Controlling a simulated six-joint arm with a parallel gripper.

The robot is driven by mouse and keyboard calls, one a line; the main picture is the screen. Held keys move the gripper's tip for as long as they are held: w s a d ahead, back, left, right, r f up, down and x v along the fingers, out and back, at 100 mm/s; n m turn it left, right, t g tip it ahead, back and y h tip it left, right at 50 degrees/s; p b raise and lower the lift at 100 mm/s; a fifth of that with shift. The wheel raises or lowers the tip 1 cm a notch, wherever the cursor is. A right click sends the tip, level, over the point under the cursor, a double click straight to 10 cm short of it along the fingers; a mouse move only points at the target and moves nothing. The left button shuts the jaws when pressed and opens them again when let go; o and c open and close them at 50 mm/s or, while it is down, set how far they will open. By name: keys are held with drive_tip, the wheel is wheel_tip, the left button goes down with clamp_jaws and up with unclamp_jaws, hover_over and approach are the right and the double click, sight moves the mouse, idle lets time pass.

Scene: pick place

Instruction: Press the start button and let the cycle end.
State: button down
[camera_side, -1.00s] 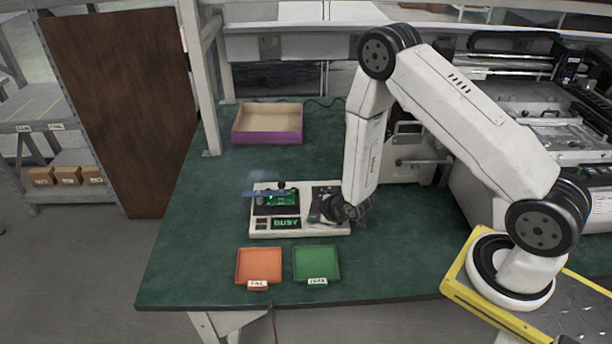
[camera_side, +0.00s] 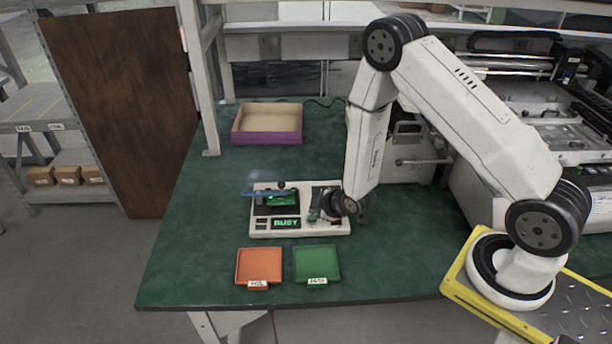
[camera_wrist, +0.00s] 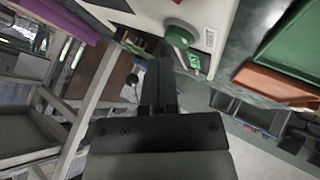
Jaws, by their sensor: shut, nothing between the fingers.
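A white test device (camera_side: 262,233) sits on the green bench, with a small green board (camera_side: 283,198) under a raised blue lid (camera_side: 262,193). Its display (camera_side: 286,223) reads BUSY in green. A round green button (camera_side: 313,216) is at the device's right part; it also shows in the wrist view (camera_wrist: 181,36), near the lit display (camera_wrist: 194,61). My gripper (camera_side: 326,206) is just above the device's right end, close to the button. In the wrist view its fingers (camera_wrist: 159,64) are together with nothing between them, and they appear apart from the button.
An orange tray (camera_side: 259,264) and a green tray (camera_side: 317,262) with labels lie in front of the device. A purple-sided box (camera_side: 267,137) stands behind it. The bench left of the device is clear; a large machine (camera_side: 545,140) stands at the right.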

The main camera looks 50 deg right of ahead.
sight(315, 219)
drive_tip(key=shift+r, duration=0.1)
drive_tip(key=shift+r, duration=2.4)
drive_tip(key=s+a+r+m+g, duration=0.2)
drive_tip(key=s+r+m+g, duration=0.1)
drive_tip(key=s+r, duration=0.4)
drive_tip(key=s+a+r+m+g, duration=0.1)
drive_tip(key=s+r+m+g, duration=0.2)
drive_tip(key=s+r+m, duration=0.2)
drive_tip(key=s+r, duration=0.2)
drive_tip(key=s, duration=0.1)
drive_tip(key=shift+s+a+r+g, duration=0.2)
drive_tip(key=shift+a+g, duration=0.1)
drive_tip(key=shift+a, duration=0.1)
